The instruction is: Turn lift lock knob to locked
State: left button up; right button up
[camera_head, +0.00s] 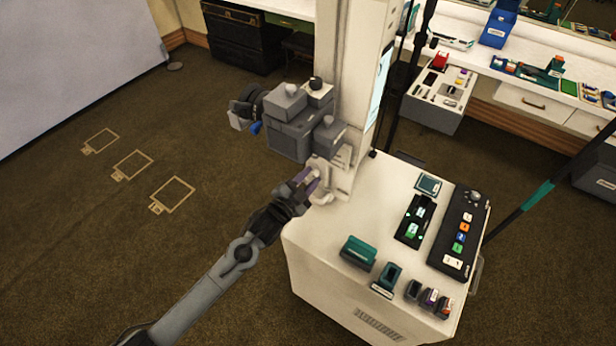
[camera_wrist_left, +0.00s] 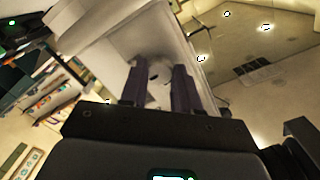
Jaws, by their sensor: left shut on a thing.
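The lift lock knob (camera_wrist_left: 156,73) is a pale rounded piece low on the side of the white column (camera_head: 345,80). My left gripper (camera_head: 309,181) reaches the foot of this column from the lower left. In the left wrist view, its two dark fingers (camera_wrist_left: 159,88) stand on either side of the knob, shut on it. The fingers and the wrist partly hide the knob, and its locked or unlocked marking cannot be read. My right gripper is in neither view.
Grey boxy units (camera_head: 290,125) are mounted on the column just above my gripper. The white cart top (camera_head: 330,235) right of it carries a button panel (camera_head: 458,232) and several small devices. Open carpet (camera_head: 130,240) lies at left.

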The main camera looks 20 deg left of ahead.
pick_arm(q)
jog(key=shift+m, duration=0.5)
jog(key=o, duration=1.1)
jog(key=shift+c, duration=0.2)
jog(key=shift+s+a, duration=0.2)
jog(key=shift+s, duration=0.4)
jog(key=p+v, duration=0.1)
jog(key=v, duration=0.8)
jog(key=shift+s, duration=0.3)
jog(key=shift+a, duration=0.1)
